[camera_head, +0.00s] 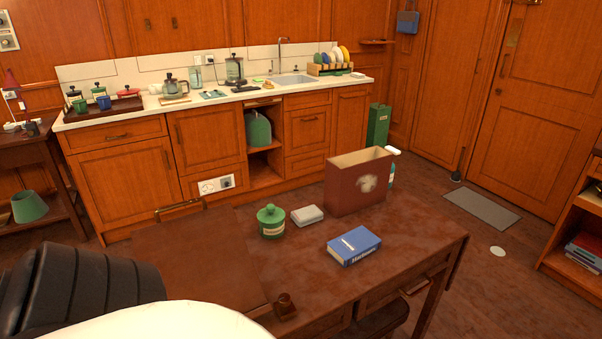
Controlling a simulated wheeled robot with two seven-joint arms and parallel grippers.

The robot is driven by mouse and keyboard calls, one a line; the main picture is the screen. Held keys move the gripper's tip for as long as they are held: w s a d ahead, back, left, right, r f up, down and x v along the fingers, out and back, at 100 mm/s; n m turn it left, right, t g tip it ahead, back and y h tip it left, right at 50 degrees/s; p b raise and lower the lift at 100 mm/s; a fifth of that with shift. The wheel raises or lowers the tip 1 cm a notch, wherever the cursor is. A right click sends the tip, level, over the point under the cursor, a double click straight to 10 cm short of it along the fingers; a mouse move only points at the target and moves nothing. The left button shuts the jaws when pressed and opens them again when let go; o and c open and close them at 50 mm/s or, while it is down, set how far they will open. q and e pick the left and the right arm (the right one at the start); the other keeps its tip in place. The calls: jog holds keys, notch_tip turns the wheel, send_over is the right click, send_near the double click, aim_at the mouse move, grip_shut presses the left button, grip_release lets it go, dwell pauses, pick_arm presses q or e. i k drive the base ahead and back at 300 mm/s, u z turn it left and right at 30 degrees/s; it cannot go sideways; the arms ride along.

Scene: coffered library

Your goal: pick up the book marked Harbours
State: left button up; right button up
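A thick blue book (354,246) lies flat on the brown table (225,250), near its right end. Neither of my grippers shows in the head view.
Behind the book stand an open maroon box (352,190), a small pale box (307,215) and a green lidded jar (271,221). A small brown object (285,306) sits at the table's front edge. Table around the book's front is clear.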

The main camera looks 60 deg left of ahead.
aim_at(355, 245)
jog(key=k, duration=0.3)
jog(key=u, duration=1.05)
